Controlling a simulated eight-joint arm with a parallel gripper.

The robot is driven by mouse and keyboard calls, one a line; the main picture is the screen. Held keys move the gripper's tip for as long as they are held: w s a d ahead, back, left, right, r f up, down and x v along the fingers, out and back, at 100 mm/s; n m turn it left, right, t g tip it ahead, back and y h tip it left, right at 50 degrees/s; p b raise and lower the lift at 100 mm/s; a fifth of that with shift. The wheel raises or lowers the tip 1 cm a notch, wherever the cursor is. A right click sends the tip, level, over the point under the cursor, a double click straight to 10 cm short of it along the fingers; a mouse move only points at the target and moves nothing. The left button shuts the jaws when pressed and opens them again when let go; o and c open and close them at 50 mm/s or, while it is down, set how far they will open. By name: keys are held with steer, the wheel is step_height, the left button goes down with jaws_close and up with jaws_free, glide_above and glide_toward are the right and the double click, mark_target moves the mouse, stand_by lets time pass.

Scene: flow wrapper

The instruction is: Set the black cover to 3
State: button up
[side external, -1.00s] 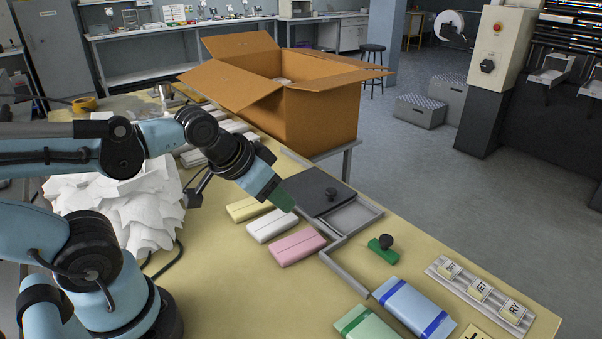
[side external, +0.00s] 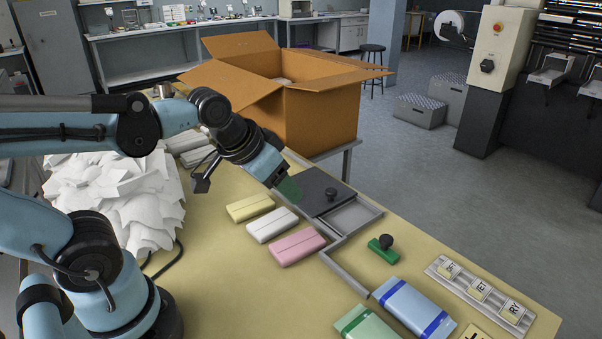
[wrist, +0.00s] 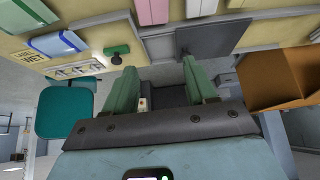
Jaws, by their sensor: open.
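The black cover (side external: 318,192) is a flat dark plate with a round black knob (side external: 331,195) on top. It lies over the left part of a grey metal tray, leaving an open grey compartment (side external: 352,217) to its right. In the wrist view the cover (wrist: 212,38) is ahead of the fingers. My gripper (side external: 289,190) is beside the cover's left edge in the side view, its green fingers apart and empty. In the wrist view the green fingers (wrist: 160,82) are spread with nothing between them. I see no number 3 marking.
Yellow, white and pink (side external: 297,247) wrapped bars lie left of the tray. A green stamp (side external: 383,249) with a black knob stands to its right, near a rack of lettered tiles (side external: 480,291). An open cardboard box (side external: 320,110) stands behind. Blue and green packs lie in front.

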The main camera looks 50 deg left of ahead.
steer(key=w+a+r+n+g, duration=0.25)
steer(key=w+r, duration=0.25)
steer(key=w, duration=0.5)
steer(key=g, duration=0.4)
glide_toward(332, 189)
steer(key=shift+n, duration=0.45)
step_height(332, 189, down, 8)
steer(key=shift+a+f, duration=0.1)
jaws_close()
